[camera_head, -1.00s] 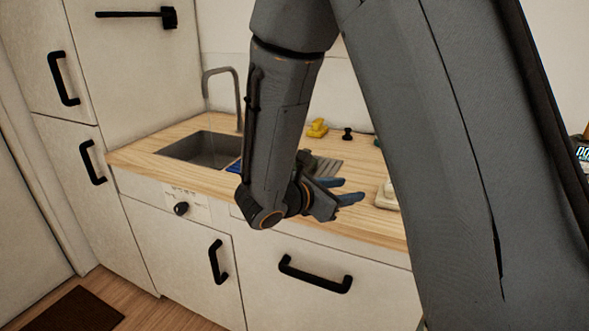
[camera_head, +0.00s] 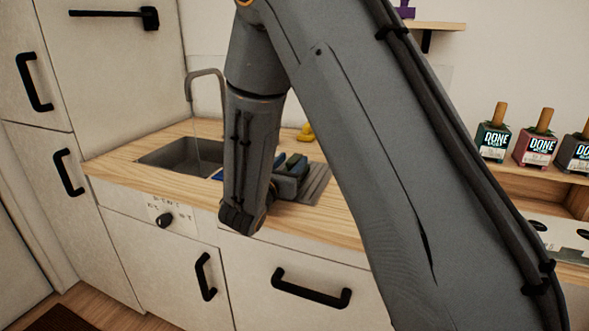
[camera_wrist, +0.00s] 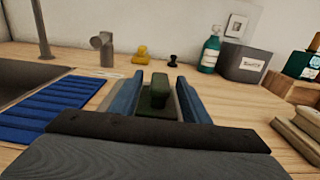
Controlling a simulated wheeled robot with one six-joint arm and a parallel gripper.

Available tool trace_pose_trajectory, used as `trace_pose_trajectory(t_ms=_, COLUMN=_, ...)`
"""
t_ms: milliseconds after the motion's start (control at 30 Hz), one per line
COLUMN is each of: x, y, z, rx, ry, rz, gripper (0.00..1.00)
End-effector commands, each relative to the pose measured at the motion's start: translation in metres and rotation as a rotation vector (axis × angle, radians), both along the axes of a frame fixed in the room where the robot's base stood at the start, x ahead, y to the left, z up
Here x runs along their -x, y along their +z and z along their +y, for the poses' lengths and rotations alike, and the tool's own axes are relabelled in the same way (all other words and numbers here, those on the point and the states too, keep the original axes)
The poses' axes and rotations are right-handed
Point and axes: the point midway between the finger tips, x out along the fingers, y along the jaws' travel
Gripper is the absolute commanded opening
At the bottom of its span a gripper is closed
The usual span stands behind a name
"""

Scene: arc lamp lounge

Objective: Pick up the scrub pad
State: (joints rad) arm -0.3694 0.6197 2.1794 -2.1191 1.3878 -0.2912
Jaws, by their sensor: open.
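The scrub pad appears to be the dark green block (camera_wrist: 155,92) in the wrist view, with a raised rounded top. It lies on the counter between the two blue fingers of my gripper (camera_wrist: 158,84), with a finger on each side. My gripper is open, and I cannot tell whether either finger touches the pad. In the head view my gripper (camera_head: 289,176) is low over the counter, right of the sink. A bit of green (camera_head: 293,160) shows by its fingers there. The pad's near end is hidden by my gripper's body in the wrist view.
A blue ribbed mat (camera_wrist: 58,103) lies left of my gripper, beside the sink (camera_head: 180,152). A yellow duck (camera_wrist: 141,55) and small black object (camera_wrist: 173,61) stand behind. A teal bottle (camera_wrist: 210,54), grey box (camera_wrist: 245,62) and beige stack (camera_wrist: 299,128) are to the right.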

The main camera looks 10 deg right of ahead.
Motion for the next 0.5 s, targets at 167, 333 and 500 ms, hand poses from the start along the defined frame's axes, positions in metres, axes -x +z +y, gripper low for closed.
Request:
trace_pose_trajectory(t_ms=167, x=-0.0059, y=-0.0006, z=-0.0048, rx=-0.001, ry=0.0, rz=0.001, gripper=0.42)
trace_pose_trajectory(t_ms=333, x=-0.0057, y=-0.0006, z=-0.0052, rx=-0.001, ry=-0.001, rz=0.001, gripper=0.39)
trace_pose_trajectory(t_ms=500, x=-0.0055, y=-0.0005, z=-0.0055, rx=-0.001, ry=-0.002, rz=0.001, gripper=0.1)
